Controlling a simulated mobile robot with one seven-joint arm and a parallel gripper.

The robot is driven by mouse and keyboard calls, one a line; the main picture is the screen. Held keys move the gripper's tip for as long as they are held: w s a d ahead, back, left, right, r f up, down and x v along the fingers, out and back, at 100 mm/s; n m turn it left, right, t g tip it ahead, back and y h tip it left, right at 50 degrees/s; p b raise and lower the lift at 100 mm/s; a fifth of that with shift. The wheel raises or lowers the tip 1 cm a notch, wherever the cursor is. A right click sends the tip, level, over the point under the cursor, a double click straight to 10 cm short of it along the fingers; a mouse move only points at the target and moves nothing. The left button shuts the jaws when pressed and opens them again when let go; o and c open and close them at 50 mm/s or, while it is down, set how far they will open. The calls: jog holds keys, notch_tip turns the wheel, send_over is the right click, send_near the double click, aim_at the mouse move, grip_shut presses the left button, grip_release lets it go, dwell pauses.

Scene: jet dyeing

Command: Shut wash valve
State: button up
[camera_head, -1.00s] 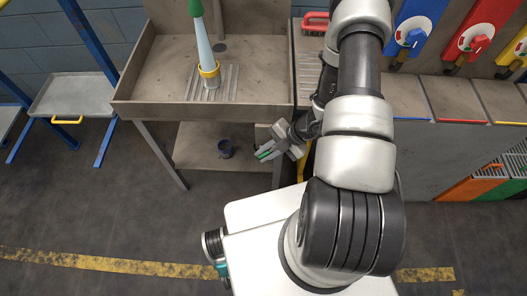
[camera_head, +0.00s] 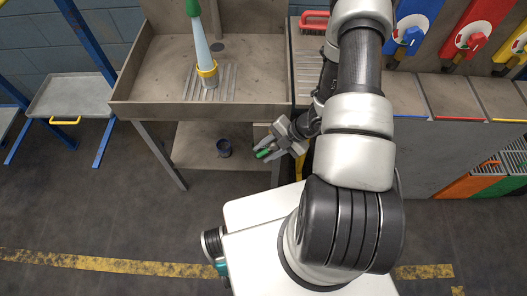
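My gripper (camera_head: 264,149) reaches down at the front right of the sink, beside its lower shelf. Its two grey fingers are apart, with a small green piece (camera_head: 263,154) between or just behind them. The piece may be a valve handle; I cannot tell whether the fingers touch it. No valve is clearly marked as the wash valve.
A red-handled brush (camera_head: 314,22) lies at the back. The floor at left (camera_head: 90,215) is clear.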

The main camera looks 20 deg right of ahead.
jog(key=s+d, duration=0.3)
jog(key=d, duration=0.8)
jog(key=shift+s+d, duration=0.25)
jog(key=shift+s, duration=0.15)
